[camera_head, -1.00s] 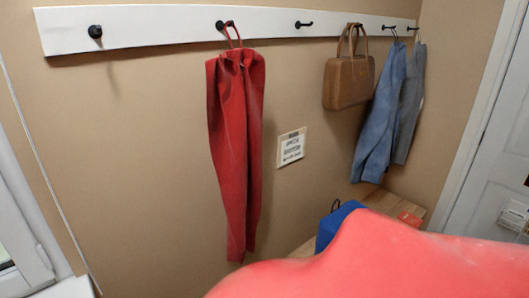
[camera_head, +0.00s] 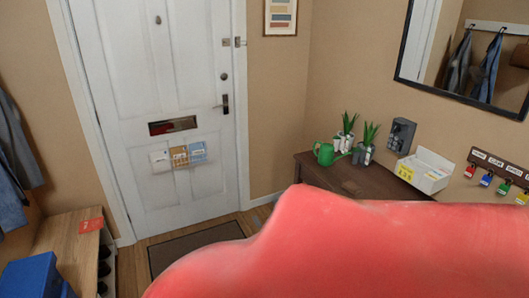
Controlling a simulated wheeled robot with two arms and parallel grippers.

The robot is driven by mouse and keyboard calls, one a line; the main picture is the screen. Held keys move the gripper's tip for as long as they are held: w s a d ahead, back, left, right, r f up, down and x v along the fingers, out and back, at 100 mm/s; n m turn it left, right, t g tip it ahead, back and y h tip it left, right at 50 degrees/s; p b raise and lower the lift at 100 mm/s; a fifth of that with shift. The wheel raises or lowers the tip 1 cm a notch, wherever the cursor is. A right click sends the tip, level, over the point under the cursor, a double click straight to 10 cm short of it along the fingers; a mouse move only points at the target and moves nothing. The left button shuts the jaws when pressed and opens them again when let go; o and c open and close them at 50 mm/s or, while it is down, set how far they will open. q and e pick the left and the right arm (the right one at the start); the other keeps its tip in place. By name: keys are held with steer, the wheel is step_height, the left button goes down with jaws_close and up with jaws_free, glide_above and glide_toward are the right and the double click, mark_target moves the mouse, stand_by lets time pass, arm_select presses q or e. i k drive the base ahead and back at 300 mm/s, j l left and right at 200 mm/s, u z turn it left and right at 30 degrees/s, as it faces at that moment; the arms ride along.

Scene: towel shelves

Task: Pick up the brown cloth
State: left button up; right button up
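A small dark brown item (camera_head: 352,187) lies on top of the brown cabinet (camera_head: 318,174), partly hidden by a large smooth red shape in the foreground. I cannot tell whether it is the brown cloth. No other brown cloth can be made out. The red shape (camera_head: 330,250) fills the lower middle and right; I cannot tell what it is. Neither of my grippers is in view.
A green watering can (camera_head: 325,154), potted plants (camera_head: 367,145) and a white box (camera_head: 424,172) stand on the cabinet. A white door (camera_head: 165,80) and dark doormat (camera_head: 195,246) are ahead. A wooden bench (camera_head: 68,240) with a blue box (camera_head: 32,277) is left.

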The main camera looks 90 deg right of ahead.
mark_target(355, 188)
steer(key=z, duration=2.8)
steer(key=i+j+z, duration=0.1)
steer(key=z, duration=0.6)
steer(key=u, duration=4.95)
steer(key=j+z, duration=0.1)
steer(key=z, duration=4.8)
